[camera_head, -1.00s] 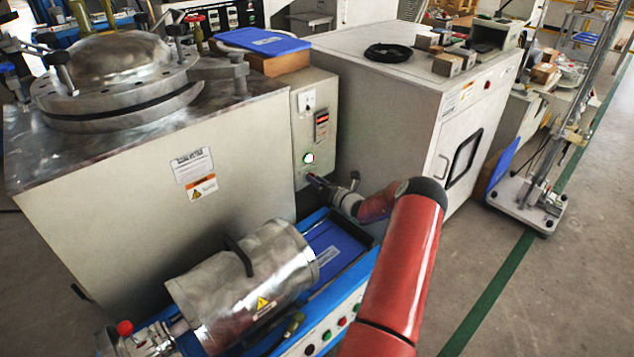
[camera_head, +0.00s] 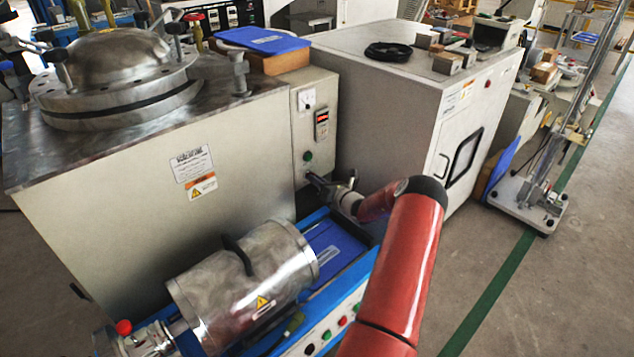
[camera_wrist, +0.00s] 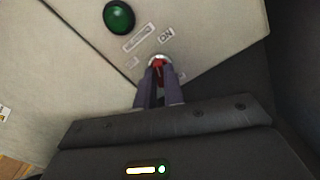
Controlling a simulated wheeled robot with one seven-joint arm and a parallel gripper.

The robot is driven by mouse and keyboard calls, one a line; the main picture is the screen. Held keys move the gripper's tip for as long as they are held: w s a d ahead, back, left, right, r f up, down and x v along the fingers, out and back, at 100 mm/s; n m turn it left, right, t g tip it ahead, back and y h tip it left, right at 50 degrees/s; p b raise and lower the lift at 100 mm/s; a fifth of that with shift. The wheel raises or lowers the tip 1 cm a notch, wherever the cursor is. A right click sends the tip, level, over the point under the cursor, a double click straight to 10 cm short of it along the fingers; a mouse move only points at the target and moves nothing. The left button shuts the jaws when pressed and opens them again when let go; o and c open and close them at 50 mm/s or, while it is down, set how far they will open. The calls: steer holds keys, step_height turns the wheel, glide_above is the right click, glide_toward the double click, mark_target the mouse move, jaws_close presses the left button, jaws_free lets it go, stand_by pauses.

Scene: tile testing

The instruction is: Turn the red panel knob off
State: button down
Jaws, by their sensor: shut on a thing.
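The red panel knob (camera_wrist: 158,66) shows in the wrist view between my fingertips, with a pale ring around its far side. My gripper (camera_wrist: 158,76) is shut on it. In the head view my gripper (camera_head: 312,179) reaches the lower part of the narrow control panel, and the knob is hidden behind it. A round green lamp (camera_wrist: 119,17) sits above and left of the knob in the wrist view. The same lamp (camera_head: 308,156) is dark in the head view. Small labels (camera_wrist: 139,38) lie between lamp and knob, one reading "ON".
The control panel (camera_head: 320,90) joins a large grey tank cabinet (camera_head: 240,150). A white cabinet (camera_head: 385,110) stands close on the right of my gripper. A metal cylinder (camera_head: 240,280) on a blue bench lies below.

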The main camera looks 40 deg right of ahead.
steer(key=n+b, duration=0.8)
steer(key=n, duration=0.2)
steer(key=shift+f+n+b, duration=0.1)
steer(key=shift+n+b, duration=0.2)
steer(key=shift+b, duration=0.05)
stand_by(0.5)
steer(key=c, duration=1.5)
jaws_free()
steer(key=s, duration=0.7)
steer(key=shift+s+d, duration=0.25)
steer(key=shift+s, duration=0.15)
steer(key=shift+n+p, duration=0.3)
